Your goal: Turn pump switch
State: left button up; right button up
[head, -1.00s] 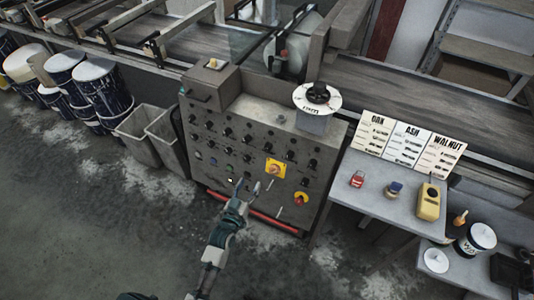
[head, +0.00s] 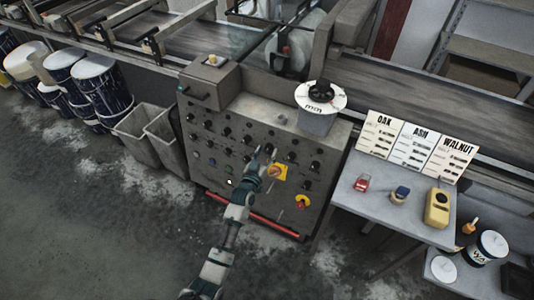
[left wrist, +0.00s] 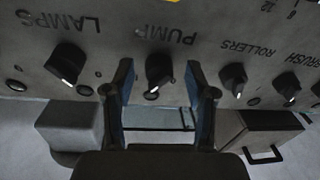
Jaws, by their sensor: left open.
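The pump switch (left wrist: 158,76) is a black knob with a white mark, set on the grey control panel (head: 275,211). The label PUMP (left wrist: 165,35) reads upside down in the left wrist view. My left gripper (head: 265,152) is at the panel front, and its open fingers (left wrist: 160,80) stand on both sides of the pump switch with a gap on each side. Whether the fingertips touch the panel cannot be told. In the head view the gripper covers the area around the switch. My right gripper does not show.
The lamps knob (left wrist: 67,64) and rollers knob (left wrist: 233,80) flank the pump switch. A yellow-backed red switch (head: 281,173) is close beside the gripper. Grey bins (head: 136,137) stand left of the panel. A side table (head: 375,203) with small items stands right. Floor in front is clear.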

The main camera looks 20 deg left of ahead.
pick_arm(q)
jog(key=shift+c, duration=0.2)
grip_shut()
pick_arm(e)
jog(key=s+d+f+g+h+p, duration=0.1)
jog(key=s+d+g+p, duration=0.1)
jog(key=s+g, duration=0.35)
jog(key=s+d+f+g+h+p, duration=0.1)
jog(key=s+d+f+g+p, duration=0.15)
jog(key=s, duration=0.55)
pick_arm(q)
jog(key=n+p, duration=0.2)
jog(key=n, duration=0.2)
jog(key=n+g+y+p, duration=0.1)
jog(key=n+p, duration=0.1)
jog(key=n, duration=0.2)
jog(key=r+n+g+y+p, duration=0.1)
jog(key=n+p, duration=0.1)
jog(key=n, duration=0.2)
jog(key=shift+d, duration=0.25)
jog(key=shift+f+n+p, duration=0.2)
jog(key=shift+n+p, duration=0.2)
jog(key=shift+n, duration=0.2)
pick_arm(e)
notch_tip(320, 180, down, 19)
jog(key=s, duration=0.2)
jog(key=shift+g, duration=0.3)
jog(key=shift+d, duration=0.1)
